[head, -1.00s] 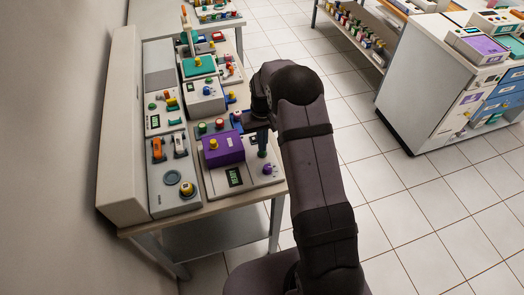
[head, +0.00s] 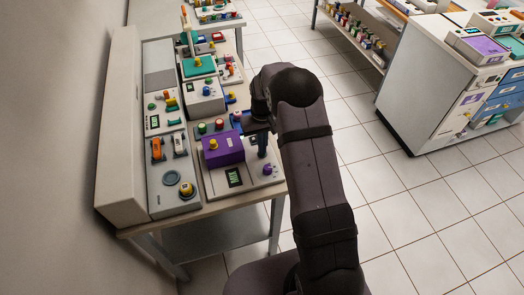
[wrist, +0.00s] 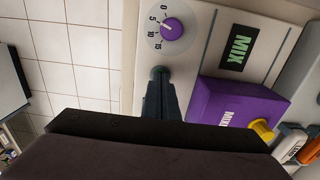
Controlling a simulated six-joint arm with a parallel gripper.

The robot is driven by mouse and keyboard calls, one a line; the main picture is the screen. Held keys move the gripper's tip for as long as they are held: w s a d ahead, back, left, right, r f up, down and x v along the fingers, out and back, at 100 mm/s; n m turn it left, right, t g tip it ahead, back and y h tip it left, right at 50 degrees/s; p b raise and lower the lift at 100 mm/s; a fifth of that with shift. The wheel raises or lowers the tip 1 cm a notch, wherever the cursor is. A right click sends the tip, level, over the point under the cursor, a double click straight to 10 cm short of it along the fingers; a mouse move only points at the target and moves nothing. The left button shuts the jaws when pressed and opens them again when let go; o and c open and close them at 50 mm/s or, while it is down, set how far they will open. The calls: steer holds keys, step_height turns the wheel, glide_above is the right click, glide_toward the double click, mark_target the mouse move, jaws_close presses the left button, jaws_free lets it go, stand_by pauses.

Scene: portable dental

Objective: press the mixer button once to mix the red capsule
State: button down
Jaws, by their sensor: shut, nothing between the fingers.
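The mixer is a light panel (head: 250,177) with a purple box (head: 224,149) and a yellow knob (head: 213,144) on it. Its display (wrist: 237,49) reads MIX in green. A purple dial (wrist: 171,29) marked 0 to 15 sits near the panel's edge. My gripper (head: 262,154) is shut and empty, pointing down over the panel beside the purple box. In the wrist view its tips (wrist: 159,73) are close to the panel, below the dial. Any button under the tips is hidden; I cannot tell whether they touch.
Left of the mixer is a grey panel (head: 168,205) with orange and white levers and a yellow knob. Green and blue-topped pieces stand behind the purple box. More devices (head: 198,67) crowd the bench further back. Open tiled floor (head: 410,215) lies to the right.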

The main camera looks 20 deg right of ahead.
step_height(320, 180, up, 7)
steer(key=p, duration=0.4)
steer(key=shift+p, duration=0.4)
steer(key=shift+f, duration=0.1)
steer(key=s+a+r, duration=0.1)
steer(key=s+r, duration=0.2)
steer(key=s, duration=0.6)
steer(key=s+a+r, duration=0.2)
steer(key=s+r, duration=0.1)
steer(key=s, duration=0.6)
steer(key=s+a+r, duration=0.1)
steer(key=s+r, duration=0.3)
steer(key=s, duration=0.5)
steer(key=shift+s+a, duration=0.25)
steer(key=shift+s, duration=0.05)
